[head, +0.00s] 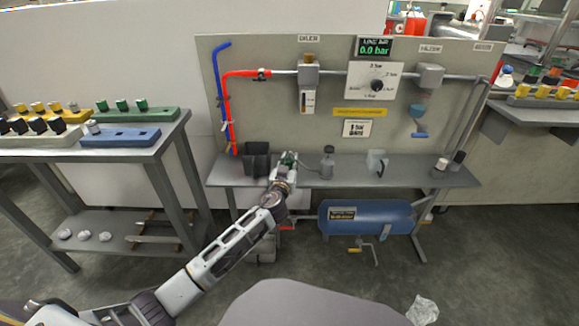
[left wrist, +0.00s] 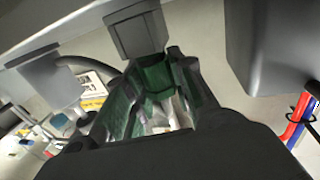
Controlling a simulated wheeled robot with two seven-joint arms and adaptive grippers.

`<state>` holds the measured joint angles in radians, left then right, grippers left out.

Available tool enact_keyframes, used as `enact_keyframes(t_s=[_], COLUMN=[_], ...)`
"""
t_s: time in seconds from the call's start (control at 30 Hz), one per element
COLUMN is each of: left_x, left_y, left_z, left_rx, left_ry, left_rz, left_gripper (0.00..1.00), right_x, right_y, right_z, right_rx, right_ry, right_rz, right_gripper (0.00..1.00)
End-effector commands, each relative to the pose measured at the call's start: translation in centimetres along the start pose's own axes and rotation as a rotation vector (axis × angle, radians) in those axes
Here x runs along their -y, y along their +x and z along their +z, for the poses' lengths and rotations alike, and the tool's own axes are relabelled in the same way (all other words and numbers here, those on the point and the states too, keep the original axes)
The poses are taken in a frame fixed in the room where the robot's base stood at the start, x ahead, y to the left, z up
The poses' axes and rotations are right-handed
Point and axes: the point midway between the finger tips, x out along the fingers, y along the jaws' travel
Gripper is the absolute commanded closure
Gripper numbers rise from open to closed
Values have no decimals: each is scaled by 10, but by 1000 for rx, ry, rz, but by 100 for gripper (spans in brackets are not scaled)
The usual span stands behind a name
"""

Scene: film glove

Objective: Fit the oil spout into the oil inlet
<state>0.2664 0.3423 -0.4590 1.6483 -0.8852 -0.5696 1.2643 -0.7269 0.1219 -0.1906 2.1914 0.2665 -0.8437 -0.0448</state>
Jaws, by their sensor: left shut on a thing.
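The oil can (head: 327,163) is a grey bottle standing on the workbench, with a thin curved tube running left toward my left gripper. My left gripper (head: 288,160) is low over the bench, just left of the can body, and is shut on a grey block (left wrist: 135,30) that seems joined to the can. Green finger surfaces (left wrist: 155,85) flank the block in the left wrist view; the contact is partly hidden. The oiler (head: 308,76) hangs on the panel above, with a brass-coloured inlet (head: 309,58) on top. My right gripper is out of view.
A dark open bin (head: 256,160) stands close left of my gripper; it also shows in the left wrist view (left wrist: 265,45). A clear cup (head: 376,162) stands farther right on the bench (head: 230,180). Red pipe (head: 228,110) and blue pipe (head: 218,75) run up the panel.

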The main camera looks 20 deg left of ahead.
Motion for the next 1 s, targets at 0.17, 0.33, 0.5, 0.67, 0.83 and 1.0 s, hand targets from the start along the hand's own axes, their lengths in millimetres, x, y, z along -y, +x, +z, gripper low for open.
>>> enact_keyframes(t_s=[0.17, 0.33, 0.5, 0.67, 0.83, 1.0], left_x=[0, 0, 0, 0, 0, 0], left_y=[0, 0, 0, 0, 0, 0], left_z=[0, -2, -9, -22, -41, -63], left_rx=[0, 0, -1, -1, -2, -2], left_ry=[0, 0, 0, -1, -2, -2], left_rz=[0, 0, 0, -1, 0, 0], left_gripper=[96, 96, 96, 96, 96, 96], right_x=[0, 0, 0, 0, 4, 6], right_y=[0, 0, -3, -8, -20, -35], right_z=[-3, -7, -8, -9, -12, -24], right_rx=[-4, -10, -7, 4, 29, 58], right_ry=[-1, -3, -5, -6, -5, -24], right_rz=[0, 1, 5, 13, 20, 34], right_gripper=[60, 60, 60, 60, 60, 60])
